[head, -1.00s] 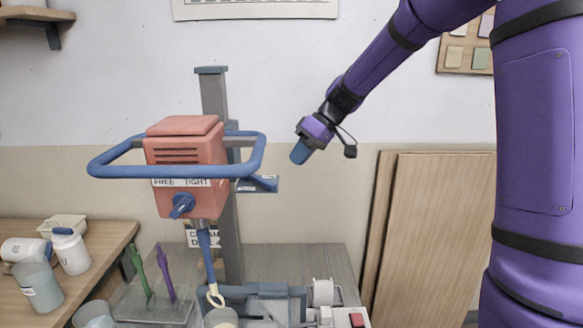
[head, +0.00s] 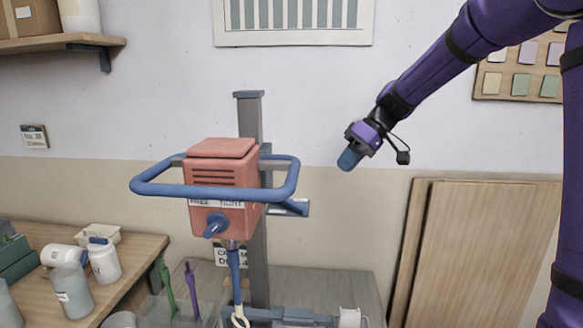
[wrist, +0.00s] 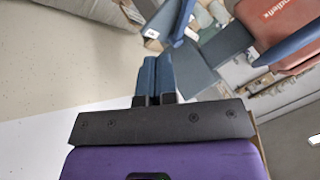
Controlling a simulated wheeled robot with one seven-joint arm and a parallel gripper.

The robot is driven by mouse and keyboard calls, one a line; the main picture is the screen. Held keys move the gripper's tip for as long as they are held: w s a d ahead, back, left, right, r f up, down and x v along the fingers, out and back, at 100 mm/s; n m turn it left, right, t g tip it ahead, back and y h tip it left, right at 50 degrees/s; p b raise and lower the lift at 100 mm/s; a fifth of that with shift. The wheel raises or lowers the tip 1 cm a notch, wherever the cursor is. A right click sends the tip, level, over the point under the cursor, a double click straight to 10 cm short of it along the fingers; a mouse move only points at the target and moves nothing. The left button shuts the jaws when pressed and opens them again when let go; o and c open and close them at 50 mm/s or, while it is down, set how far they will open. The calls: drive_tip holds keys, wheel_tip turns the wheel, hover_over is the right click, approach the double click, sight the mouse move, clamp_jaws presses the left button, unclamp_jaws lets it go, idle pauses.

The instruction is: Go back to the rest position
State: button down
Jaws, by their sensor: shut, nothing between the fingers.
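My gripper (head: 348,158) hangs in the air to the right of the red mixer head, clear of it, with its blue fingers pointing down and left. In the wrist view the two blue fingers (wrist: 156,75) lie side by side, shut, with nothing between them. The mixer head (head: 222,178) has a blue ring handle (head: 160,190) around it and a blue knob (head: 215,226) on its front. It sits on a grey column (head: 252,118). The mixer also shows at the upper right of the wrist view (wrist: 278,20).
A wooden table (head: 140,248) at the left holds bottles, a white tub and a jug. Green and purple tools (head: 191,288) stand in a clear holder beside the mixer. Wooden boards (head: 480,250) lean on the wall at the right. The air around my gripper is free.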

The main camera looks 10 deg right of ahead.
drive_tip(key=s+d+r+m+t+h, duration=0.1)
drive_tip(key=s+m+t+h, duration=0.1)
drive_tip(key=s, duration=1.3)
drive_tip(key=s+d+r+m+t+h, duration=0.1)
drive_tip(key=s+m+h, duration=0.4)
drive_tip(key=s, duration=1.1)
drive_tip(key=shift+s+d+m+t, duration=0.3)
drive_tip(key=shift+d+m+t, duration=0.1)
drive_tip(key=shift+d+t, duration=0.35)
drive_tip(key=shift+a, duration=0.1)
